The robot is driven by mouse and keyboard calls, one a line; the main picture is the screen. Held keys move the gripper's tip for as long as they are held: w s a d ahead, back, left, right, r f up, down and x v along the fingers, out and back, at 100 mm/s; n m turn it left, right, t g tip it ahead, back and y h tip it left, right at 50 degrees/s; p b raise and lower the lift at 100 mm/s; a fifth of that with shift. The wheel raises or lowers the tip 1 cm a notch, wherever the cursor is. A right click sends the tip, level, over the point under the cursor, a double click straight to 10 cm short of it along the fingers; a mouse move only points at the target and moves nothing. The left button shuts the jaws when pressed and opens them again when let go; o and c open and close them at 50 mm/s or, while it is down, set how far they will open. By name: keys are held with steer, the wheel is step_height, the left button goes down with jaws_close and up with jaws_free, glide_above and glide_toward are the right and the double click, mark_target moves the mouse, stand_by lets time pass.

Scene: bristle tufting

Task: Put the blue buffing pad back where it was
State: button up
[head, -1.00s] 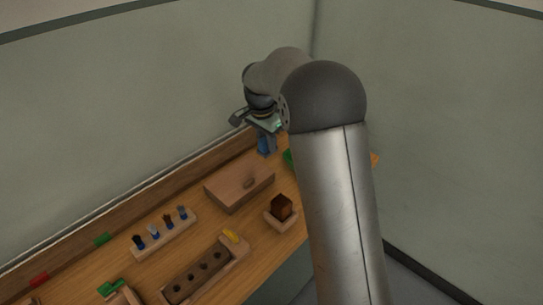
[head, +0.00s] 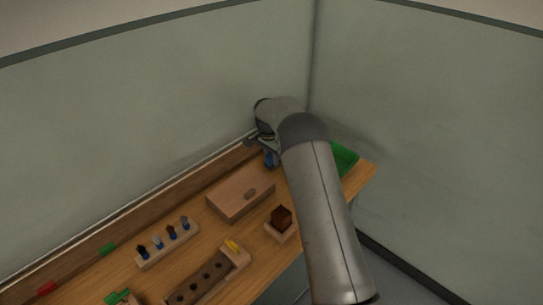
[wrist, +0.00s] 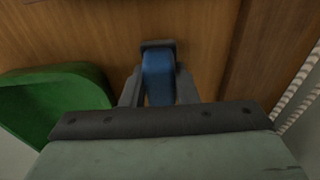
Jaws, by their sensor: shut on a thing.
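The blue buffing pad (wrist: 158,78) is between the two fingers of my gripper (wrist: 158,88), which is shut on it, in the wrist view. A dark grey piece caps the pad's far end. In the head view my gripper (head: 270,158) is at the far right end of the bench, beyond the wooden box, with a bit of blue showing at its fingers. Wood lies below the pad; I cannot tell whether the pad touches it. A green tray (wrist: 60,98) is left of the pad in the wrist view, and part of it shows right of my arm in the head view (head: 343,158).
A wooden box (head: 240,197) with an oval mark stands on the bench (head: 205,232). A brown block (head: 281,215) sits in a small holder. A rack with several brushes (head: 168,245) and a block with several holes (head: 208,277) lie nearer. A wall stands close behind.

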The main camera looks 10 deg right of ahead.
steer(key=shift+f, duration=0.1)
steer(key=shift+f, duration=0.15)
steer(key=o, duration=0.9)
steer(key=shift+o, duration=0.2)
